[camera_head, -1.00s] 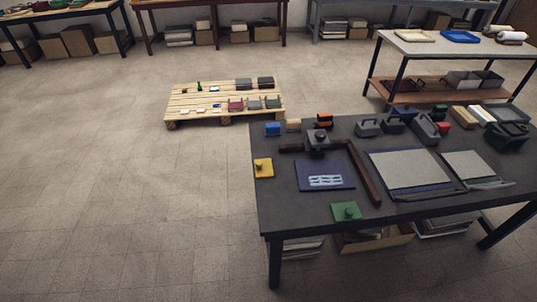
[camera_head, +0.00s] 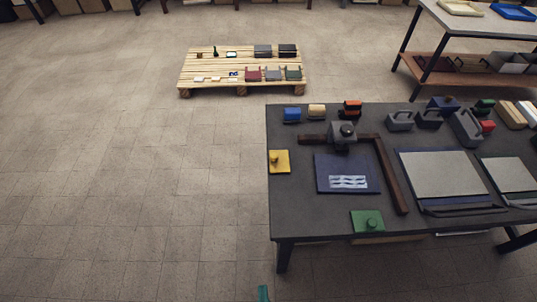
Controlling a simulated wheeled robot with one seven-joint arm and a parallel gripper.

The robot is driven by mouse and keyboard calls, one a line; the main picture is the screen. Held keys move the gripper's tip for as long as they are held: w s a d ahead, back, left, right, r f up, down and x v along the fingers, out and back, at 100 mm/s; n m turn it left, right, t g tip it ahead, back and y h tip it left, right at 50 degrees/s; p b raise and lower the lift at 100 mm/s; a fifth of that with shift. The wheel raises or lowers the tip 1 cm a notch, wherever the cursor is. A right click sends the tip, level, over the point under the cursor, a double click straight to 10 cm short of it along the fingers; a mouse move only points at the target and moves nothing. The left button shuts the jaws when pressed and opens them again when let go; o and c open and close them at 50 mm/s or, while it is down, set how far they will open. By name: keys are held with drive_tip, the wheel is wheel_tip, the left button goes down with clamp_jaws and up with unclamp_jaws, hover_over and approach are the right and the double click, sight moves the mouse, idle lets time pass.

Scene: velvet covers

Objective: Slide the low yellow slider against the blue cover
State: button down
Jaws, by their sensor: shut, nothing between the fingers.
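The low yellow slider (camera_head: 280,164) is a flat yellow block with a small knob, lying near the left edge of the dark table (camera_head: 300,218). The blue cover (camera_head: 330,183) is a flat dark-blue square with a pale wavy pattern, lying to the right of the slider. A strip of bare table separates the two. A small teal tip (camera_head: 264,293) at the bottom edge of the view looks like the end of my gripper. It is shut and empty, over the floor in front of the table, well away from the slider; the rest is out of frame.
A brown L-shaped rail (camera_head: 390,178) runs behind and right of the cover, with a grey knobbed block (camera_head: 343,136) on its back arm. A green slider (camera_head: 368,222) lies near the front edge. Grey panels (camera_head: 445,178) lie right; small blocks line the back.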

drive_tip(key=w+f+n+g+h, duration=0.25)
drive_tip(key=w+f+n, duration=0.35)
drive_tip(key=w+f, duration=1.05)
drive_tip(key=w+a+r+n+h, duration=0.1)
drive_tip(key=w+a+r+h, duration=0.15)
drive_tip(key=w, duration=0.65)
drive_tip(key=w+a+r+h, duration=0.1)
drive_tip(key=w+r+h, duration=0.25)
drive_tip(key=w, duration=0.55)
drive_tip(key=w+a+r+m+g+h, duration=0.3)
drive_tip(key=a+r+h, duration=0.4)
drive_tip(key=r, duration=0.7)
drive_tip(key=t, duration=0.1)
approach(279, 159)
drive_tip(key=shift+y, duration=0.45)
drive_tip(key=shift+w+d+r, duration=0.3)
drive_tip(key=shift+w+r, duration=0.15)
drive_tip(key=shift+w, duration=0.15)
drive_tip(key=shift+w+d+r, duration=0.25)
drive_tip(key=shift+w+r, duration=0.2)
drive_tip(key=shift+w, duration=0.15)
drive_tip(key=shift+w+d+r, duration=0.3)
drive_tip(key=shift+w+r, duration=0.2)
drive_tip(key=shift+w, duration=0.1)
